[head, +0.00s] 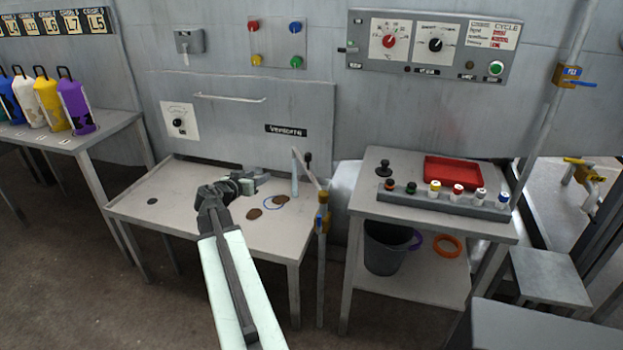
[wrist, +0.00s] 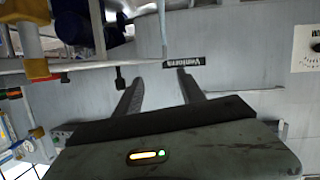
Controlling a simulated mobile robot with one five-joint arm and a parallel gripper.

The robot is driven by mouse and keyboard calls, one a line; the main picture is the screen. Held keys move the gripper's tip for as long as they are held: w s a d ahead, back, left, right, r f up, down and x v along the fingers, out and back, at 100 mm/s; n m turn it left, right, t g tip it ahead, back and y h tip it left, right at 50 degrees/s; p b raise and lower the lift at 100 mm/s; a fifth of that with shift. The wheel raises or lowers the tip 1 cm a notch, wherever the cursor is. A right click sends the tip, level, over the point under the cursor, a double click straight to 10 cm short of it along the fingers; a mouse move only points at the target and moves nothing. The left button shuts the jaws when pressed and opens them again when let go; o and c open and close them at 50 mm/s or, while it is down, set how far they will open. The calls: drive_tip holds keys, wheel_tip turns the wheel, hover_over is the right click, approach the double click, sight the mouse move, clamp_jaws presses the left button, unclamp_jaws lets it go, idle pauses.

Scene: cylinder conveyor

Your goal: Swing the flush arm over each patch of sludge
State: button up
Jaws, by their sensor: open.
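The flush arm (head: 310,172) is a pale bar on a post beside the steel table's right front edge, with a nozzle hanging over the table and a black knob (head: 308,158). Two brown sludge patches lie on the tabletop, one (head: 254,213) nearer the front and one (head: 279,201) beside a blue ring mark. My gripper (head: 262,178) is above the table, left of the flush arm. In the wrist view my gripper (wrist: 156,80) is open and empty. The flush arm's bar (wrist: 90,66) and knob (wrist: 120,78) show near the left finger, apart from the jaws.
The steel table (head: 165,215) has a dark round spot (head: 152,200) at left. A yellow and blue valve (head: 322,217) sits on the flush arm's post. A second table (head: 395,208) at right holds a red tray (head: 453,170) and a rack of capped vials. A wall panel stands close behind.

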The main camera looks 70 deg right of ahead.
sight(307, 159)
drive_tip(key=s+d+h+b, duration=0.1)
drive_tip(key=s+d, duration=0.2)
drive_tip(key=s, duration=0.1)
drive_tip(key=s+d+r+m+h+b, duration=0.1)
drive_tip(key=s+d, duration=0.3)
drive_tip(key=s+d+m+g+h+b, duration=0.1)
drive_tip(key=s+d, duration=0.3)
drive_tip(key=shift+r, duration=0.25)
drive_tip(key=d, duration=0.7)
drive_tip(key=shift+s+d, duration=0.3)
drive_tip(key=shift+s, duration=0.05)
clamp_jaws()
drive_tip(key=shift+a, duration=0.1)
